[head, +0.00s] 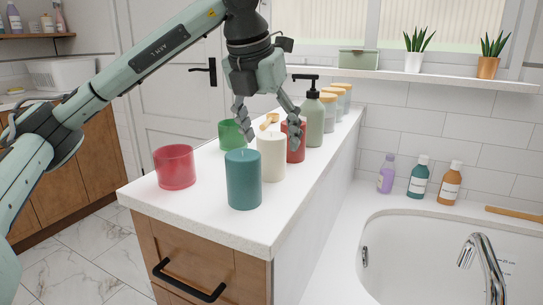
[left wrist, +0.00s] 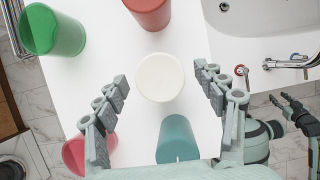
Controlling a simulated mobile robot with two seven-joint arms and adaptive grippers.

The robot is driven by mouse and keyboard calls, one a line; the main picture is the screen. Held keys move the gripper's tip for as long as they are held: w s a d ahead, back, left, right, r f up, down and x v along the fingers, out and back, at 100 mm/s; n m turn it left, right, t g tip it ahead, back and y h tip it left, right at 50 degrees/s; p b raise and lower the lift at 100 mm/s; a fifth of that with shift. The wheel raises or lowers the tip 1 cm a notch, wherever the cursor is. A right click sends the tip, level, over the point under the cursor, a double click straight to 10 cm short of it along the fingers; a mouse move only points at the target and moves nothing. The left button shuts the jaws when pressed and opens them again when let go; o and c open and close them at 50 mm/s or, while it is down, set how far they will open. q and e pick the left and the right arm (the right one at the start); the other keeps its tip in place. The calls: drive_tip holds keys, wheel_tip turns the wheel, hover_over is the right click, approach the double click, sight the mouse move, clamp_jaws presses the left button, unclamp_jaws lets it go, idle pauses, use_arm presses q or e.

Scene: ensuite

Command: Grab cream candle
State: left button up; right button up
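The cream candle (head: 271,160) stands upright on the white counter top, between a teal candle (head: 243,180) and a red candle (head: 295,142). In the left wrist view the cream candle (left wrist: 160,77) shows from above as a pale round top. My left gripper (head: 268,122) is open just above it, fingers pointing down. In the left wrist view its fingers are spread to the left and right of the candle, with gaps on both sides. Part of my right gripper (left wrist: 302,115) shows at the right edge of the left wrist view; its opening is unclear.
A red glass holder (head: 175,167) and a green glass holder (head: 232,133) stand to the left. A green pump bottle (head: 314,118) and lidded jars (head: 329,112) stand behind. A sink (head: 400,250) with a tap (head: 484,265) lies to the right.

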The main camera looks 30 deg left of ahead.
use_arm(q)
drive_tip(key=c, duration=1.2)
drive_tip(key=shift+r, duration=0.2)
drive_tip(key=shift+c, duration=0.2)
drive_tip(key=shift+r, duration=0.25)
wheel_tip(320, 180, up, 4)
drive_tip(key=shift+f, duration=0.15)
drive_tip(key=s+a+r+p, duration=0.2)
drive_tip(key=s+a+r, duration=0.4)
drive_tip(key=s, duration=0.3)
drive_tip(key=shift+s+a+r+p, duration=0.25)
drive_tip(key=shift+a+p, duration=0.1)
drive_tip(key=shift+a, duration=0.1)
use_arm(e)
wheel_tip(320, 180, down, 6)
drive_tip(key=shift+a, duration=0.15)
